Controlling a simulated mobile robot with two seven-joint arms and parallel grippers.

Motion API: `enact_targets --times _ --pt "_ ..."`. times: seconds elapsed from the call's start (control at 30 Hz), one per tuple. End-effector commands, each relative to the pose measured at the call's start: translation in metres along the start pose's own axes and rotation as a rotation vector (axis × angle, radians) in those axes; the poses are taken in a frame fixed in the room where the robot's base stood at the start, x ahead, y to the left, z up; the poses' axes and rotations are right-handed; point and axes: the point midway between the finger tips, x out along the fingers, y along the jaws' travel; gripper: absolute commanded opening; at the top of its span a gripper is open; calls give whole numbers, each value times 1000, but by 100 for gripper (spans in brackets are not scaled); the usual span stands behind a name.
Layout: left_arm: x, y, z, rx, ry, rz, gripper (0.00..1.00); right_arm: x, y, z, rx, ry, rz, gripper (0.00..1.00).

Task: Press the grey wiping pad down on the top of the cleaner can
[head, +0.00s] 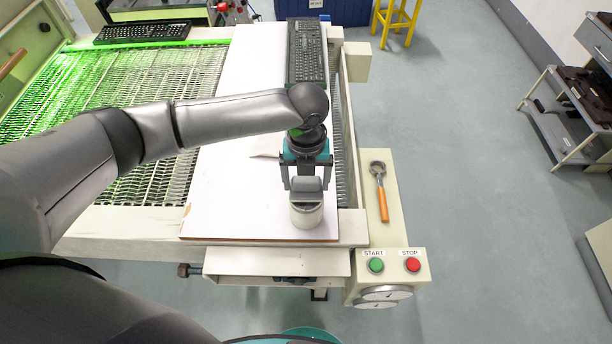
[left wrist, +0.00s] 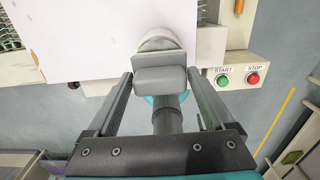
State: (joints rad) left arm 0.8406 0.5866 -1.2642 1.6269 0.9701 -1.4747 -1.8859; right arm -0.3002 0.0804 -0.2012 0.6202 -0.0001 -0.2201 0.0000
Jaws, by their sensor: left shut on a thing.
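My left gripper (head: 306,186) is above the near end of the white board, pointing down, with the grey wiping pad (head: 306,184) held between its fingers. The cleaner can (head: 306,216), a short pale cylinder with a grey top, stands upright on the board directly under the pad. The pad overlaps the can's top in the head view; I cannot tell whether they touch. In the left wrist view, the pad (left wrist: 160,79) sits between the two fingertips, and the can (left wrist: 160,44) shows just beyond it, partly hidden. My right gripper is not in view.
The white board (head: 230,180) lies on a mesh conveyor (head: 168,180). A black keyboard (head: 307,55) lies at the board's far end, another (head: 142,33) at far left. An orange-handled tool (head: 381,192) and a START/STOP box (head: 394,266) are at right. Board left of the can is clear.

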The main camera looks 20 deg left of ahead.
Motion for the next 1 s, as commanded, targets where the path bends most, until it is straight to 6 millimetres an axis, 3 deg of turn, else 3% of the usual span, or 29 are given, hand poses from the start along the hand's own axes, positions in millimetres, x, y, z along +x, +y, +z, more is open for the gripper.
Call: enact_targets --times 1.0 --pt "6 0 0 0 0 0 20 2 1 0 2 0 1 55"
